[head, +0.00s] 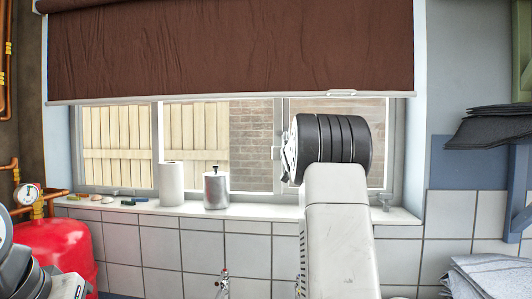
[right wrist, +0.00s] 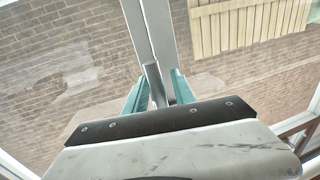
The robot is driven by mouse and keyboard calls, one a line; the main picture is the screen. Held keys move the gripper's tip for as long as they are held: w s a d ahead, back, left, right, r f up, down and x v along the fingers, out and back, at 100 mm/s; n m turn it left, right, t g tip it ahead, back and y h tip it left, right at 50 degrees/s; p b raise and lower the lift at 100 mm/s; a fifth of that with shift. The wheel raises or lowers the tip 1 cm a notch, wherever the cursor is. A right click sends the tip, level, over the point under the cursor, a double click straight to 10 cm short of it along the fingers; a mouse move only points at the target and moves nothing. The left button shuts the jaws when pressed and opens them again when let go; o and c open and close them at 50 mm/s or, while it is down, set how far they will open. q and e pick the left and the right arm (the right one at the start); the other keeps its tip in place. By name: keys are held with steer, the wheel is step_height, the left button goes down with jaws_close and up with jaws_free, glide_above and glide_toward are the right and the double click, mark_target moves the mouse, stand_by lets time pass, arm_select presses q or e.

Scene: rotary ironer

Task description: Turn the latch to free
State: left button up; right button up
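The latch (right wrist: 153,82) shows in the right wrist view as a small grey lever in front of the upright bar of the window frame. My right gripper (right wrist: 160,92) has two teal fingers, spread apart, one on each side of the lever. Whether either finger touches it I cannot tell. In the head view my right arm reaches up to the window, and its dark wrist hides the fingertips. A small pale fitting (head: 276,153) shows on the window upright just left of the wrist. Only part of my left arm shows at the lower left; its gripper is out of view.
A white roll (head: 171,184) and a metal canister (head: 216,188) stand on the sill left of my right arm. A brown blind (head: 230,45) hangs above. A red tank (head: 58,246) is at left; grey folded cloths (head: 488,275) lie at right.

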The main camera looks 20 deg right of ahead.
jaws_close()
stand_by(1.2)
